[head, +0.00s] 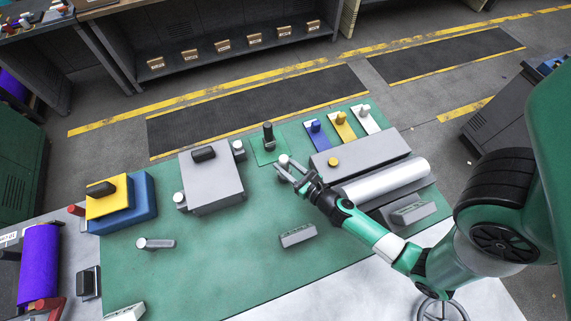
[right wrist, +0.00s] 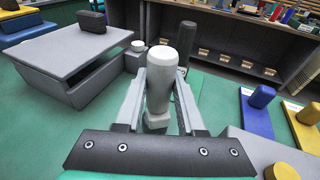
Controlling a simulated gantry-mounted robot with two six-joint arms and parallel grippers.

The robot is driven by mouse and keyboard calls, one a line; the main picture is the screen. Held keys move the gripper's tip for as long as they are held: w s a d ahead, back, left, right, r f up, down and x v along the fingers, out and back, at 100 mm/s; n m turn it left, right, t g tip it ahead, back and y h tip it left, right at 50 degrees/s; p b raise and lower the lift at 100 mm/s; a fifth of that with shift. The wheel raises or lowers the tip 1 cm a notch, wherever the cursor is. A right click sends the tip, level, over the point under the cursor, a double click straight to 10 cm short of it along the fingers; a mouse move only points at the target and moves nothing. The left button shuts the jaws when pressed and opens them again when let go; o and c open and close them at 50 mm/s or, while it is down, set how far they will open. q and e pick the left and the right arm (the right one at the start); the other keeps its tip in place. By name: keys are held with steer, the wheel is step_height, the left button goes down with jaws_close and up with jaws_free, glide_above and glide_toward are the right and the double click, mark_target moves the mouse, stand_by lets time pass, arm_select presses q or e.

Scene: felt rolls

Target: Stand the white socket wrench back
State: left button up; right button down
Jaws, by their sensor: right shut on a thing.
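A pale tool with a rounded white top, which looks like the white socket wrench (head: 284,159), is between the fingers of my right gripper (head: 291,172). In the right wrist view the wrench (right wrist: 163,75) stands roughly upright between both fingers (right wrist: 160,100), its foot low over the green mat. I cannot tell whether the foot touches the mat. A dark upright post (head: 268,134) on a small green pad (head: 257,151) stands just behind it, and the post also shows in the right wrist view (right wrist: 187,42). My left gripper is not in view.
A grey box (head: 213,183) stands left of the wrench, and a grey block (head: 372,151) with a white roll (head: 385,184) stands right. Blue (head: 319,144), yellow (head: 347,134) and white (head: 371,125) pads lie behind. A pale piece (head: 156,243) lies front left.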

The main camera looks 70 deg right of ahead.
steer(key=shift+f+b, duration=0.5)
steer(key=shift+c, duration=2.2)
jaws_free()
steer(key=b+v, duration=0.5)
steer(key=v, duration=0.6)
steer(key=shift+s+b, duration=0.3)
steer(key=shift+a, duration=0.1)
